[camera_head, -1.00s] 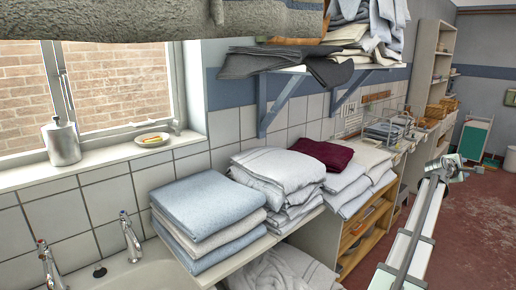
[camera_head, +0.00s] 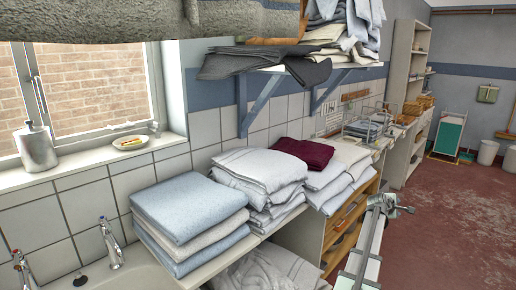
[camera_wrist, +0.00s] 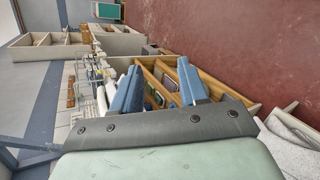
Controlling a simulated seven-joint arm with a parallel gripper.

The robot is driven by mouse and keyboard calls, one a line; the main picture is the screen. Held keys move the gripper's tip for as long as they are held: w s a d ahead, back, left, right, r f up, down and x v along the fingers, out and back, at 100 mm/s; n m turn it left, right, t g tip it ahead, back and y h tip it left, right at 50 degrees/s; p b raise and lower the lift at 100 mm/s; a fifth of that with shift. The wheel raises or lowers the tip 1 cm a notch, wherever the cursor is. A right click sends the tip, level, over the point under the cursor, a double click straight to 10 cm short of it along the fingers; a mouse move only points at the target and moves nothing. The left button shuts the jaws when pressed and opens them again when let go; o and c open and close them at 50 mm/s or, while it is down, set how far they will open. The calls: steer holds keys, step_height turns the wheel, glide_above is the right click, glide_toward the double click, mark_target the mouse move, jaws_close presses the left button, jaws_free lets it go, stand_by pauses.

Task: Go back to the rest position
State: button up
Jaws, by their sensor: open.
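My gripper (camera_wrist: 158,90) shows in the wrist view as two blue fingers on a dark mount. The fingers stand apart with nothing between them. Behind them is a wooden shelf unit (camera_wrist: 219,86), at a distance I cannot judge. I cannot make out my gripper for certain in the head view. No task object is held.
In the head view, folded blue-grey towels (camera_head: 187,207), white towels (camera_head: 258,166) and a dark red cloth (camera_head: 303,153) lie on a counter beside a sink (camera_head: 120,278). A pale bar with a metal end (camera_head: 370,240) stands at right. Reddish floor (camera_head: 450,220) is clear.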

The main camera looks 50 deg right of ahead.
steer(key=w+a+f+t+y, duration=0.3)
steer(key=w+a+f+y, duration=0.1)
steer(key=w+a+f, duration=1.7)
steer(key=w+a+f+y, duration=0.1)
steer(key=w+a+f, duration=0.2)
steer(key=a+f, duration=0.2)
steer(key=w+a+f+m+y, duration=0.1)
steer(key=w+a+f, duration=0.2)
steer(key=a+f, duration=0.3)
steer(key=w+a+f+y, duration=0.2)
steer(key=a+f, duration=0.3)
steer(key=a, duration=0.8)
steer(key=shift+w+a+f+g, duration=0.1)
steer(key=shift+w+f+g, duration=0.2)
steer(key=shift+w, duration=0.15)
steer(key=s+a+f+g+y, duration=0.15)
steer(key=a+f, duration=0.25)
steer(key=a, duration=0.5)
steer(key=s+a+f+m+y, duration=0.1)
steer(key=s+a+f, duration=0.2)
steer(key=a, duration=0.6)
steer(key=s+a+f+g+y, duration=0.15)
steer(key=a+f, duration=0.25)
steer(key=a, duration=0.6)
steer(key=s+a+f+m+g, duration=0.1)
steer(key=s+a+g, duration=0.3)
steer(key=s+a, duration=1.3)
steer(key=shift+s+f, duration=0.55)
steer(key=shift+s, duration=0.3)
